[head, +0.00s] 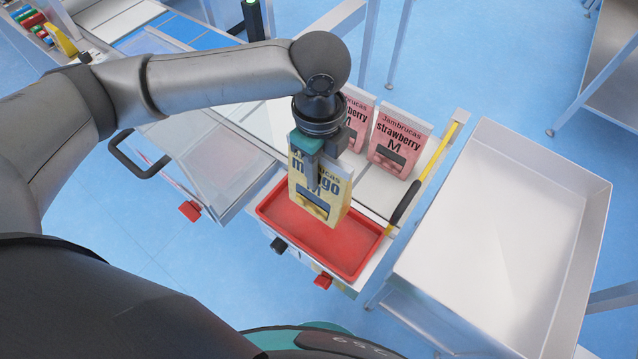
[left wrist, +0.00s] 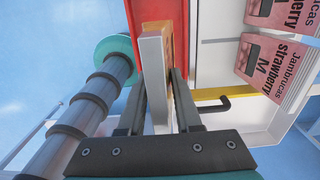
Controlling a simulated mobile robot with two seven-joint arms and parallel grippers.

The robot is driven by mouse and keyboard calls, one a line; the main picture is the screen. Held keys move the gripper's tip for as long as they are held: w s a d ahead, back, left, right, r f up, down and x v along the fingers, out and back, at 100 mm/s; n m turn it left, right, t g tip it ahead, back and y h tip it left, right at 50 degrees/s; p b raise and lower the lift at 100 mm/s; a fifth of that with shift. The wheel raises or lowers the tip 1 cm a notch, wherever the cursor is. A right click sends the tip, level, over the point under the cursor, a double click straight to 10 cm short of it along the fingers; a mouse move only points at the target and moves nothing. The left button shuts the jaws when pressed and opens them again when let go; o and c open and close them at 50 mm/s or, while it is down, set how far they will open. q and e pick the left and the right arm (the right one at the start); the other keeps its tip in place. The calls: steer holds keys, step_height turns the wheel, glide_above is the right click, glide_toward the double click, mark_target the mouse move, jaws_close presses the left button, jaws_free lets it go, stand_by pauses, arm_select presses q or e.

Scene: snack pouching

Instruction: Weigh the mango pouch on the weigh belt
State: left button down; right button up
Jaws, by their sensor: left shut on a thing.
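The mango pouch (head: 318,190) is yellow with dark lettering. My left gripper (head: 318,165) is shut on its upper part and holds it upright over the red tray (head: 345,249). I cannot tell whether the pouch's bottom touches the tray. In the left wrist view the pouch (left wrist: 158,75) shows edge-on between the fingers, with the red tray (left wrist: 160,10) beyond it. The weigh belt is not clearly marked out; a pale belt-like surface (head: 378,190) lies behind the tray. My right gripper is not in view.
Two pink strawberry pouches (head: 397,145) (head: 354,118) stand behind the tray. A yellow bar with a black handle (head: 405,203) runs along the right edge. A large empty metal bin (head: 500,220) stands at the right. A clear-sided guard with a black handle (head: 135,160) is at the left.

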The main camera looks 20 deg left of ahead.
arm_select(q)
step_height(320, 180, up, 8)
steer(key=shift+r+p, duration=0.2)
steer(key=shift+p, duration=0.35)
